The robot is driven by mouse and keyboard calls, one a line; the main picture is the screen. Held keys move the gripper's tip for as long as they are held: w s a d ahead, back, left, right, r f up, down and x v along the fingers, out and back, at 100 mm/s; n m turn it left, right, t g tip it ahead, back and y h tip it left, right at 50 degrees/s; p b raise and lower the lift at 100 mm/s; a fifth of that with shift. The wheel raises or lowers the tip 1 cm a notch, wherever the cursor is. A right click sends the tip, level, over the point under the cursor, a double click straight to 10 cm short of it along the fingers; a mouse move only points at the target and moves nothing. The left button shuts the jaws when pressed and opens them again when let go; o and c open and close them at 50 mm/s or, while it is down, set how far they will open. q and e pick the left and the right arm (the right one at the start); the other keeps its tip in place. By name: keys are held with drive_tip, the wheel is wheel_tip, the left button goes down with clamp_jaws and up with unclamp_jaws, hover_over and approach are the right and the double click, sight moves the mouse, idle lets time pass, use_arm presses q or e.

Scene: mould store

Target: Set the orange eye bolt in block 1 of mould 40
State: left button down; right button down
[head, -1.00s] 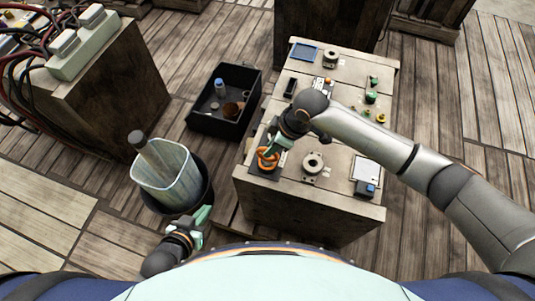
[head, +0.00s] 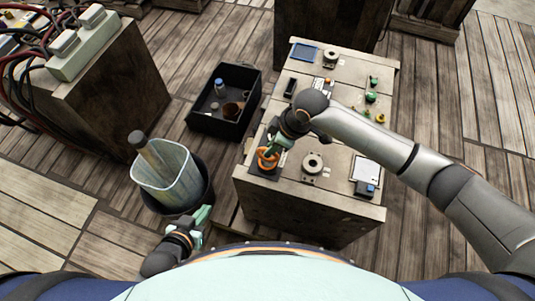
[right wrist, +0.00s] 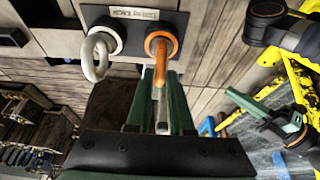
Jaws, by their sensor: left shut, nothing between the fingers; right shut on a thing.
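The orange eye bolt (head: 267,162) is at the near left corner of the bench, over a dark block (head: 257,173). In the right wrist view the orange eye bolt (right wrist: 161,47) stands with its collar against a dark plate (right wrist: 171,19); I cannot tell how deep it sits. My right gripper (right wrist: 162,88) is shut on its ring, and in the head view this gripper (head: 274,150) covers part of it. A pale eye bolt (right wrist: 97,58) stands beside it. A label (right wrist: 135,14) between them is unreadable here. My left gripper (head: 206,215) is shut and empty, low beside the bench.
The wooden bench (head: 300,197) also holds a grey round part (head: 312,164), a white sheet (head: 367,170), several small green parts and a blue tray (head: 305,51). A black crate (head: 205,123) and a bin (head: 206,189) stand left of it. Cables hang at upper left.

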drive_tip(key=shift+r+p, duration=2.15)
drive_tip(key=shift+p, duration=0.2)
